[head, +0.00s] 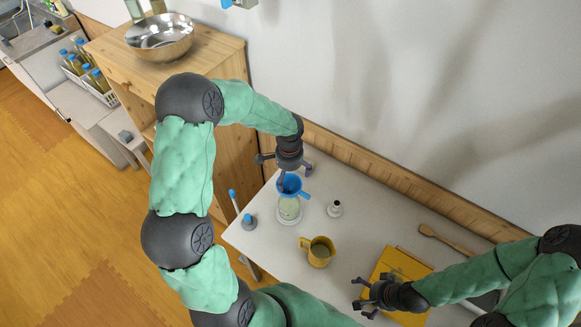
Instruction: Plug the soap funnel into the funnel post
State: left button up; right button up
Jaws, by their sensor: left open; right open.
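The blue soap funnel (290,186) sits at the mouth of a clear jar (289,211) with pale contents near the table's left end. My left gripper (284,172) is open just above and behind the funnel, with its fingers close to the rim; I cannot tell whether they touch it. A small pale upright piece with a dark top (334,208) stands right of the jar and may be the funnel post. My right gripper (362,297) is open and empty at the front right, beside a yellow board.
A yellow mug (319,252) stands in front of the jar. The yellow board (400,267) and a wooden spoon (445,240) lie to the right. Blue-tipped items (248,220) stand at the left edge. A wooden cabinet (205,62) and the wall bound the back.

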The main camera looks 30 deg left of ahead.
aim_at(290, 191)
pick_arm(q)
notch_tip(290, 191, down, 7)
jog(key=shift+w+f, duration=0.1)
pick_arm(e)
jog(key=shift+w, duration=0.1)
dwell(0.3)
pick_arm(q)
jog(key=c, duration=1.1)
jog(key=shift+c, duration=0.2)
jog(key=shift+r, duration=0.3)
pick_arm(e)
jog(key=shift+r, duration=0.15)
pick_arm(q)
jog(key=shift+r+p, duration=0.2)
jog(key=shift+p, duration=0.1)
pick_arm(e)
jog(key=shift+r, duration=0.1)
pick_arm(q)
jog(key=shift+r+p, duration=0.5)
jog(key=shift+r, duration=0.35)
pick_arm(e)
jog(key=shift+r, duration=0.5)
